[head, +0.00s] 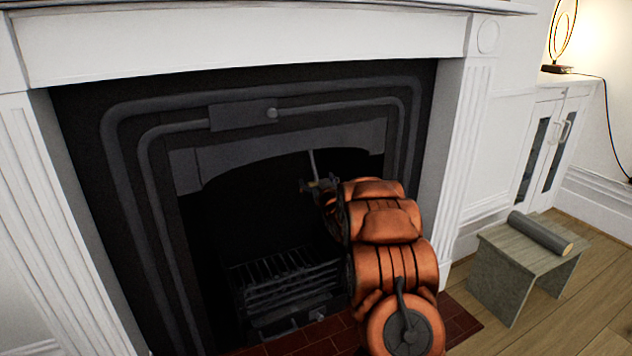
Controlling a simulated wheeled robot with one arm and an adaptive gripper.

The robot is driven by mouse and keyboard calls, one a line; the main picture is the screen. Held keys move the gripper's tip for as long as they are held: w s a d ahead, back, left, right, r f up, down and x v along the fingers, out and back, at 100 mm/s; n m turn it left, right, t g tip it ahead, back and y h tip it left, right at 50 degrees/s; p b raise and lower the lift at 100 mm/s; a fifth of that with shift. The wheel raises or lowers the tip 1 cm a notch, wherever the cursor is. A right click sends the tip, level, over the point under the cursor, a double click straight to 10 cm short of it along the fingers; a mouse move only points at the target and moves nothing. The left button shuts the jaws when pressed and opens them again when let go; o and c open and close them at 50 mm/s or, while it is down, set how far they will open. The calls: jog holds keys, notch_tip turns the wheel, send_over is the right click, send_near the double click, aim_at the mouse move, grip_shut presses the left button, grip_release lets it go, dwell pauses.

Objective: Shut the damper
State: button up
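A black cast-iron fireplace (350,88) fills the white surround. A dark plate (235,117) with a round grey knob (272,113) is set in the upper front of it. Below the arched hood, a thin grey rod (312,163) stands in the dark opening; I cannot tell which of these parts works the damper. My gripper (318,186) is at the lower end of the rod, inside or just before the opening. It is small and dark there, so I cannot tell whether its fingers are closed on the rod. The damper flap itself is not visible.
A black grate (285,285) sits low in the opening, below my arm. The red tiled hearth (320,340) lies in front. At right, a grey-brown stool (500,262) bears a dark cylinder (540,233). A white cabinet (560,125) with a lamp stands behind it.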

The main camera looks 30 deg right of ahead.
jog(key=shift+d, duration=0.1)
jog(key=c, duration=0.8)
jog(key=shift+s+r+p, duration=0.25)
jog(key=shift+s+p, duration=0.15)
jog(key=shift+p, duration=0.25)
jog(key=shift+c, duration=0.2)
jog(key=s+r+g+p, duration=0.1)
jog(key=s+g+p, duration=0.2)
jog(key=s+p, duration=0.2)
jog(key=s+a+r+n+g+y+p, duration=0.1)
jog(key=s+p, duration=0.4)
jog(key=p, duration=0.5)
jog(key=shift+s+r+g, duration=0.4)
jog(key=shift+r+g, duration=0.2)
jog(key=shift+g, duration=0.6)
jog(key=o, duration=1.3)
jog(key=shift+s, duration=0.1)
jog(key=shift+o, duration=0.2)
